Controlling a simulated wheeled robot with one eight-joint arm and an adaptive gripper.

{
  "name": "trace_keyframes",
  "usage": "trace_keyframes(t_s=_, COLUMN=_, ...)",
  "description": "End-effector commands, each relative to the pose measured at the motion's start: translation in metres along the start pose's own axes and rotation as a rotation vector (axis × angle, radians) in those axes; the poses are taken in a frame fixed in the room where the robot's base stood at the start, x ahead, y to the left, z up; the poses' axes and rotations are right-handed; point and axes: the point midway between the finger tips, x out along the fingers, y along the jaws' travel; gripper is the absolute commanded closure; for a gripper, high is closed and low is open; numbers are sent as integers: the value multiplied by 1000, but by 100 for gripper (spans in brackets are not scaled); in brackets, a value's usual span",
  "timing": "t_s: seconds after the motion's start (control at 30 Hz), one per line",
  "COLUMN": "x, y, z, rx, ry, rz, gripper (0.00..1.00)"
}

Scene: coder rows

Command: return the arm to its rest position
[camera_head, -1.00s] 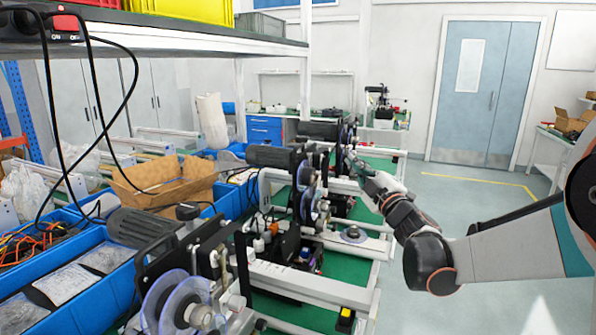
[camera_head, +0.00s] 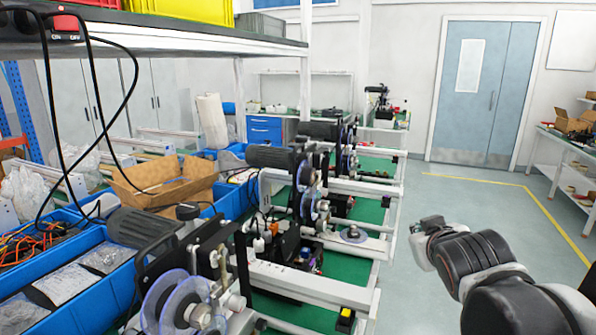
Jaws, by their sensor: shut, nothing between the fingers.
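My gripper (camera_head: 424,229) shows at the right of the head view, at the end of my dark, bent arm (camera_head: 490,265). It is small in the picture and its fingers are shut with nothing held. It is over the open floor, to the right of the machine bench and apart from it. My arm reaches in from the lower right corner and hides part of the floor there.
Coder machines (camera_head: 190,285) with clear reels line the bench at left and centre. Blue bins (camera_head: 75,265) and a cardboard box (camera_head: 165,183) stand behind them. A shelf (camera_head: 150,35) overhangs the upper left. Free floor (camera_head: 470,200) lies toward the blue door (camera_head: 470,90).

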Motion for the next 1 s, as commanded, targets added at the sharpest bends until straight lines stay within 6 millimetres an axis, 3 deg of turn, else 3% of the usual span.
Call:
trace_keyframes(t_s=0.3, x=-73, y=-44, z=106, rx=163, ry=-302, rz=-134, gripper=100)
trace_keyframes(t_s=0.5, x=-109, y=-70, z=151, rx=223, ry=-437, rz=-209, gripper=100)
trace_keyframes(t_s=0.7, x=-121, y=-80, z=166, rx=241, ry=-483, rz=-238, gripper=100)
trace_keyframes(t_s=1.0, x=-121, y=-80, z=166, rx=241, ry=-483, rz=-238, gripper=100)
